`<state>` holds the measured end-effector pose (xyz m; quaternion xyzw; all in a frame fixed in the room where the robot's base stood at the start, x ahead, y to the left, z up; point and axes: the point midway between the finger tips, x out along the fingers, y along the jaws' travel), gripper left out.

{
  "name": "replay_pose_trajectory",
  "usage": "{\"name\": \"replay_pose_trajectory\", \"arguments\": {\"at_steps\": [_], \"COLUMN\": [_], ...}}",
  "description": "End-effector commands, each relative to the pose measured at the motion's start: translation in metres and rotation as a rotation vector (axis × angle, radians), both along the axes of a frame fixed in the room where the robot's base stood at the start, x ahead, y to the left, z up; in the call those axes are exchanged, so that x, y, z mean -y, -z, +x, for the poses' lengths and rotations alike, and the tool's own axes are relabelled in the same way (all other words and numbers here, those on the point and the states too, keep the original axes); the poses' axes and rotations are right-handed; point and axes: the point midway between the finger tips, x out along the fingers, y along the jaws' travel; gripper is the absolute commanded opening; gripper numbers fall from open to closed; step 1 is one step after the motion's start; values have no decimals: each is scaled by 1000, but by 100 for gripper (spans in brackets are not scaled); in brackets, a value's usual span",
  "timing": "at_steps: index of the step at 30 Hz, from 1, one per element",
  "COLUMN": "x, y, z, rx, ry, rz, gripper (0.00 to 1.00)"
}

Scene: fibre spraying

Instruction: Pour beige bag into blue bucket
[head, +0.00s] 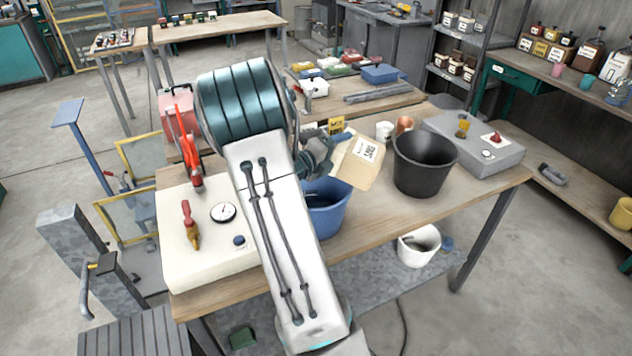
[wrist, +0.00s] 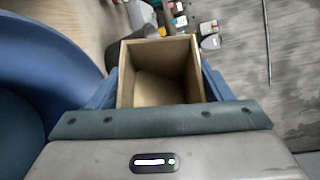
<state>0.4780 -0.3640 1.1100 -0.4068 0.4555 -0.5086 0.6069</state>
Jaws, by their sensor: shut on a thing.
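The beige bag (head: 361,163) with a white label is in my gripper (head: 333,150), raised above the table and tilted in the head view. The wrist view looks into the bag's open, box-like top (wrist: 160,71), with blue fingers on both its sides. Its inside looks plain brown; I cannot tell whether anything is in it. The blue bucket (head: 328,210) stands on the table below and left of the bag, partly hidden by my arm. Its curved blue wall (wrist: 62,50) fills the left of the wrist view. Its contents are not visible.
A black bucket (head: 423,165) stands just right of the bag, with a grey scale box (head: 475,150) behind it. A cream scale box (head: 190,255) is at the table's left. A white bucket (head: 417,246) is below the table (head: 400,225).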

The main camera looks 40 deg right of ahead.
Motion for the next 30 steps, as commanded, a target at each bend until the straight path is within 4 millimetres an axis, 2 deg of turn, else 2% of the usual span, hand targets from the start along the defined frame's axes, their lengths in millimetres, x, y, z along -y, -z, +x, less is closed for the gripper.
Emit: {"name": "replay_pose_trajectory", "arguments": {"at_steps": [27,30], "x": [-8,-18], "y": [10,9], "z": [14,10], "rx": [-107,-119], "ry": [0,-1], "rz": [-67,-72], "gripper": [15,15]}}
